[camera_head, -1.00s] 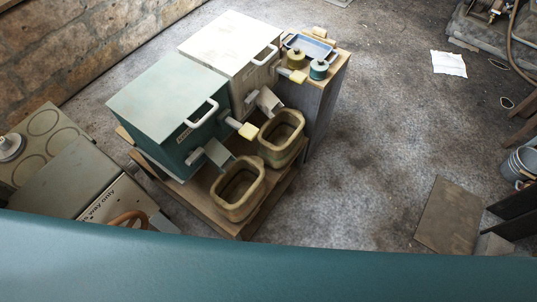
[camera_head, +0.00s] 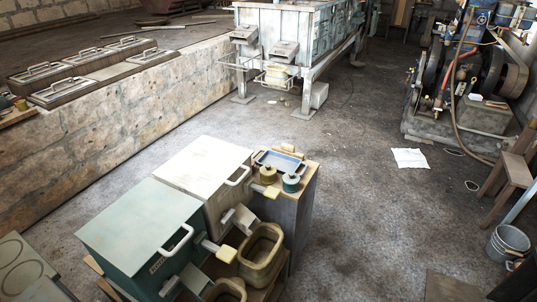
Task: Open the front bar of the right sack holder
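A pale metal machine (camera_head: 290,30) on legs stands at the far top middle. Two grey spouts stick out of its front. Below the left spout (camera_head: 243,35) a thin bar frame, the left sack holder (camera_head: 232,63), juts out. Below the right spout (camera_head: 284,50) is the right sack holder (camera_head: 274,83), a similar thin bar frame around something pale yellow. It is small and far away, and I cannot tell how its front bar stands. Neither of my grippers is in view.
Nearer are a green-lidded box (camera_head: 143,225) and a white-lidded box (camera_head: 205,170) with tan tubs (camera_head: 262,250). A stone ledge (camera_head: 120,125) runs along the left. An engine (camera_head: 470,80) and a bucket (camera_head: 508,243) are at right. Open floor lies between.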

